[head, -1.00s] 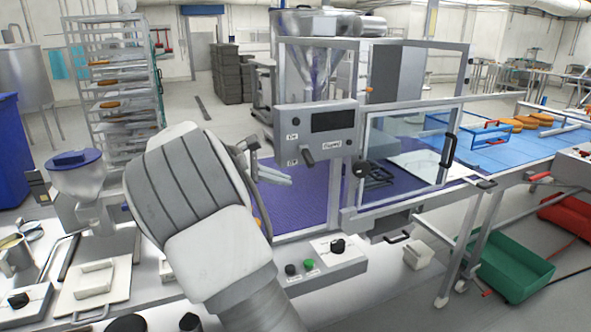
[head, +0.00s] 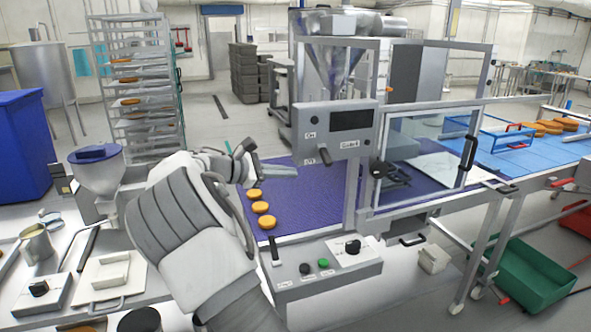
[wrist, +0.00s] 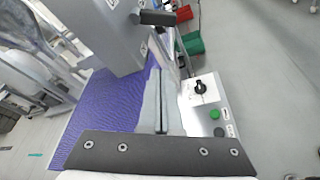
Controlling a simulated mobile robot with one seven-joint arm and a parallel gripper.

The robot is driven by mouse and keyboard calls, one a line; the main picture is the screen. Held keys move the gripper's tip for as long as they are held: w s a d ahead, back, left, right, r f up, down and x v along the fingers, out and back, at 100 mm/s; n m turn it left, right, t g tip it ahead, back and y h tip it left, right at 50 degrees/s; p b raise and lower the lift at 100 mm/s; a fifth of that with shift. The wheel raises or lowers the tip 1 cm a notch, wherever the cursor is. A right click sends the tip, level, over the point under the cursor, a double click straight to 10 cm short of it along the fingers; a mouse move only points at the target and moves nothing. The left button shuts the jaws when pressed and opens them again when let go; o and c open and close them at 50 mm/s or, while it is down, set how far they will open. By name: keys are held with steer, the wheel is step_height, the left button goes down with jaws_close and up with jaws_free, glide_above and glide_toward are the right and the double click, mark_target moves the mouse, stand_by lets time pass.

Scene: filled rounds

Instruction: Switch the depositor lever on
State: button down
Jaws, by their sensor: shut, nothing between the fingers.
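The depositor lever (head: 324,155) is a short dark handle low on the left part of the grey control box (head: 304,120). It tilts down, its end near the lower label, with the "On" label above. In the wrist view the dark lever (wrist: 158,18) sticks out from the side of the box (wrist: 100,40). My gripper (head: 296,171) is shut and empty, left of and slightly below the lever in the head view, with a visible gap. The shut fingers (wrist: 161,70) also show in the wrist view, pointing past the box.
A switch panel (head: 330,270) with knob and buttons stands in front. A clear guard door (head: 425,150) with a black handle is to the right.

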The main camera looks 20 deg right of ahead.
mark_target(325, 155)
steer(key=d+r, duration=0.1)
steer(key=d, duration=0.7)
steer(key=shift+s+p, duration=0.35)
steer(key=shift+p, duration=0.1)
